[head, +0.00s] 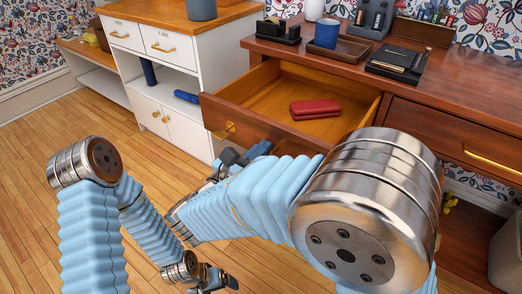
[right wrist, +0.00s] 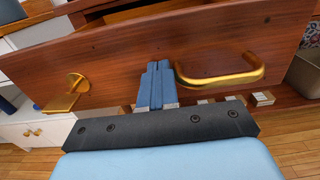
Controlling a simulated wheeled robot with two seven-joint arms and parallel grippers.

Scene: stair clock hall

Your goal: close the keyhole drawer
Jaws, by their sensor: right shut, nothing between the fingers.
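The drawer (head: 284,92) of the brown desk is pulled well out, with a red wallet-like case (head: 315,108) lying inside.
The desk top (head: 330,62) carries a blue cup (head: 326,33), a wooden tray (head: 342,49), a black tape dispenser (head: 278,30) and a black notebook (head: 397,63). A shut drawer (head: 450,134) is to the right. A white cabinet (head: 190,52) stands left; the wooden floor (head: 30,170) is clear.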

